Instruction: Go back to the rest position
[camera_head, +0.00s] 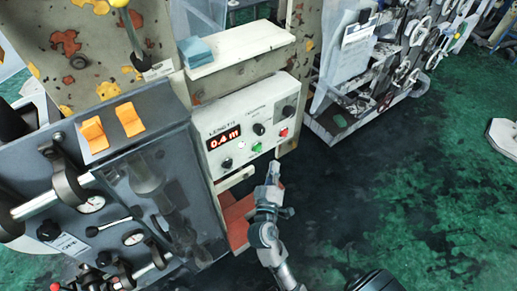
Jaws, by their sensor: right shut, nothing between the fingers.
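My right gripper (273,173) shows in the head view at the middle, in front of the lower right part of the white control panel (212,128). Its fingers are shut with nothing between them, and they point up toward the panel. The gripper looks close below the green and red buttons, but I cannot tell whether it touches anything. The panel has a red display (224,137) reading about 0.4 m, black knobs, a green button (257,147) and a red button (284,132). My left gripper is not in view.
A grey machine cabinet (190,170) with gauges, handles and two orange switches (112,127) stands at the left. A white shelf (240,52) holds a blue block (196,51). A rack with reels (420,35) stands at the upper right. The green floor (420,190) at right is mostly clear.

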